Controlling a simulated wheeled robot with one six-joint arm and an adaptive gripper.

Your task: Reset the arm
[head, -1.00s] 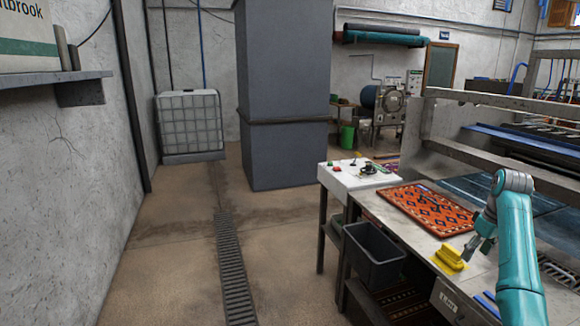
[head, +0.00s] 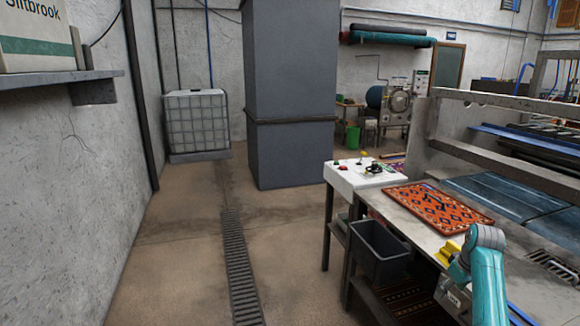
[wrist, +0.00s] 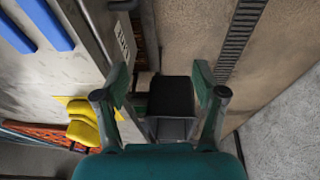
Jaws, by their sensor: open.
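My teal arm (head: 487,270) is at the lower right of the head view, over the front edge of the work table (head: 405,217). My gripper (wrist: 160,78) is open in the wrist view, with nothing between its fingers. Beyond the fingers are a dark bin (wrist: 171,97) and the floor. In the head view the gripper is mostly hidden by the arm.
An orange patterned rug (head: 435,208) lies on the table. The grey bin (head: 377,255) is beside the table. A floor drain (head: 238,265) runs along clear floor, left of a grey pillar (head: 291,90).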

